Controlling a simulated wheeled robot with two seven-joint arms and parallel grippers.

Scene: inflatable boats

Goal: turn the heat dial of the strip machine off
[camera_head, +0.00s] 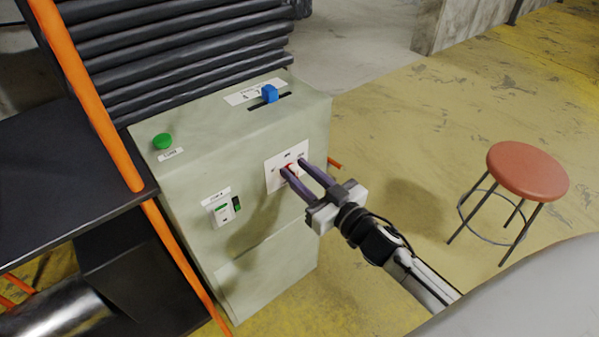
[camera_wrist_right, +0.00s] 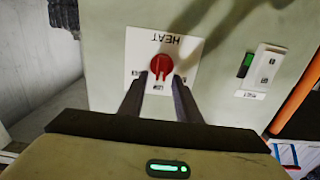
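The strip machine (camera_head: 240,130) is a pale green cabinet. Its red heat dial (camera_head: 291,169) sits on a white plate on the front face. In the right wrist view the dial (camera_wrist_right: 161,64) shows under an upside-down HEAT label, its ridge upright in the picture toward a small label below it. My right gripper (camera_head: 294,166) is open, with its two dark fingers at the dial. In the right wrist view the fingertips (camera_wrist_right: 159,78) lie either side of the dial's lower part; whether they touch it I cannot tell. My left gripper is not in view.
A green button (camera_head: 162,141) and a blue slider (camera_head: 269,93) are on the machine's top. A rocker switch (camera_head: 222,210) is left of the dial plate. Orange rails (camera_head: 85,90) stand at the left. A red-topped stool (camera_head: 527,172) is at right, with open floor between.

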